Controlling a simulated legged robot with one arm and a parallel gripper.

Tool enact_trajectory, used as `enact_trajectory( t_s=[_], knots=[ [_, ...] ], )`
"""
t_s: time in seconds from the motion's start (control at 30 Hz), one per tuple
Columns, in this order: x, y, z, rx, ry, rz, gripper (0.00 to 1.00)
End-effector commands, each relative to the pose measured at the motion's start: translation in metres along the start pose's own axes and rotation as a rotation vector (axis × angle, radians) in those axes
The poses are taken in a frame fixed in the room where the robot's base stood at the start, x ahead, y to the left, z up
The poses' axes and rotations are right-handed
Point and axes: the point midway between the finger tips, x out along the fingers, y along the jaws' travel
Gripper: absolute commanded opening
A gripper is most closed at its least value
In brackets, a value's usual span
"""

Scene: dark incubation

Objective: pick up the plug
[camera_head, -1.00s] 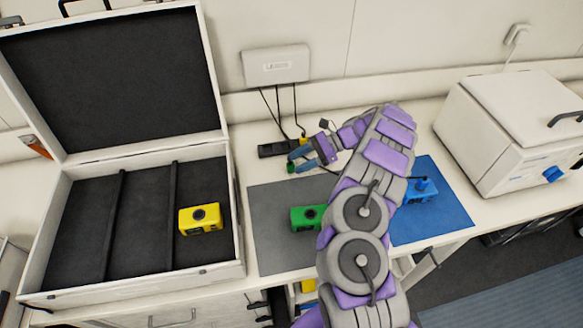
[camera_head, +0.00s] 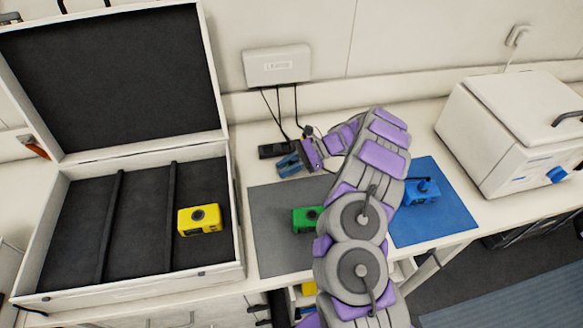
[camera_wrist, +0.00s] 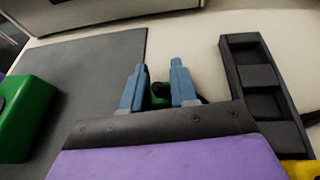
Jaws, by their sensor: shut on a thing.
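A small green plug (camera_wrist: 159,93) with a dark round part sits between the two blue fingers of my gripper (camera_wrist: 158,90) in the wrist view. My gripper is shut on it. In the head view my gripper (camera_head: 289,165) is low over the counter, just in front of the black slotted strip (camera_head: 274,150), and its fingers hide the plug. I cannot tell whether the plug touches the counter.
A green box (camera_head: 306,219) sits on the grey mat (camera_head: 268,242). A blue box (camera_head: 421,192) sits on the blue mat (camera_head: 445,222). An open case (camera_head: 238,262) holds a yellow box (camera_head: 199,220). Cables hang from a wall unit (camera_head: 275,66). A white machine (camera_head: 505,125) stands right.

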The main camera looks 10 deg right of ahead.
Motion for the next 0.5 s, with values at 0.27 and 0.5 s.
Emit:
enact_trajectory(
  t_s=[0.27,0.5],
  knots=[
    [0.0,0.0,-0.0001,0.0,0.0,0.0,0.0],
    [-0.0039,-0.0002,0.0089,-0.001,0.0,-0.001,0.0]
  ],
)
